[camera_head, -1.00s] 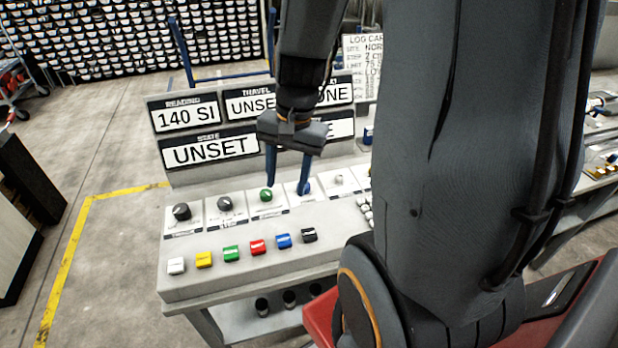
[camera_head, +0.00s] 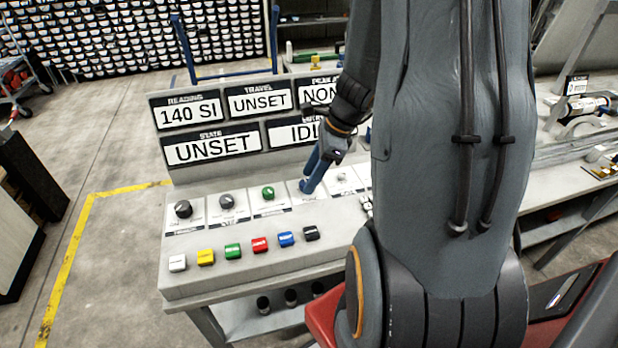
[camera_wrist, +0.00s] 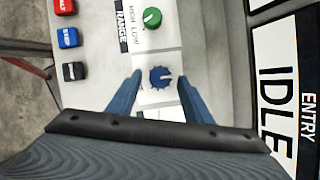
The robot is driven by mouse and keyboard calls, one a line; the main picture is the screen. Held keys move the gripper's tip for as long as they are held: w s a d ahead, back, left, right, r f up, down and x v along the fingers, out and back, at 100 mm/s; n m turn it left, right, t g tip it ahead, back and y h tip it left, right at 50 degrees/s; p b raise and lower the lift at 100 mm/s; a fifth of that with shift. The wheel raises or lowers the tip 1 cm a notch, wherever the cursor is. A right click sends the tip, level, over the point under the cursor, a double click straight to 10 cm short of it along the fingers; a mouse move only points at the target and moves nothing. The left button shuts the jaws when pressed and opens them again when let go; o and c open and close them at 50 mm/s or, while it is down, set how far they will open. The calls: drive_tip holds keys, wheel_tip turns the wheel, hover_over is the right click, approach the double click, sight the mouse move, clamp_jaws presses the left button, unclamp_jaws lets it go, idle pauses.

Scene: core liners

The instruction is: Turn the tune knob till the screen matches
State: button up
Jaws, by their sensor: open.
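A blue knob (camera_wrist: 161,78) with a white pointer mark sits on a white plate in the wrist view. My gripper (camera_head: 307,187) is open, one blue finger on each side of that knob; whether the fingers touch it I cannot tell. In the head view the fingers hide the knob. I cannot read its label, so I cannot tell which knob is tune. The screens read 140 SI under READING (camera_head: 188,111), UNSET under TRAVEL (camera_head: 259,99), UNSET under STATE (camera_head: 212,149) and IDLE under ENTRY (camera_wrist: 272,88). Another screen is partly hidden by my arm.
A green knob (camera_head: 268,193), labelled RANGE in the wrist view, is left of my gripper. Grey (camera_head: 226,201) and black (camera_head: 183,209) knobs are farther left. A pale knob (camera_head: 341,177) is to the right. Coloured buttons, including a blue one (camera_head: 286,239), line the console's front.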

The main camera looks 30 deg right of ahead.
drive_tip(key=shift+w+a+f, duration=0.1)
drive_tip(key=shift+a+f, duration=0.15)
drive_tip(key=shift+f, duration=0.4)
drive_tip(key=c, duration=1.1)
drive_tip(key=shift+o, duration=0.2)
drive_tip(key=shift+n, duration=0.3)
drive_tip(key=n+g+p, duration=0.1)
drive_tip(key=n, duration=0.1)
drive_tip(key=n+p, duration=0.1)
drive_tip(key=n, duration=0.1)
drive_tip(key=shift+w+r+g+y, duration=0.2)
drive_tip(key=shift+g+y, duration=0.1)
drive_tip(key=shift+g, duration=0.1)
drive_tip(key=shift+w+f+n+g+p, duration=0.1)
drive_tip(key=shift+n+g+p, duration=0.35)
drive_tip(key=shift+n, duration=0.7)
drive_tip(key=shift+w+n+g+p, duration=0.1)
drive_tip(key=shift+n+g+p, duration=0.35)
drive_tip(key=shift+n, duration=0.7)
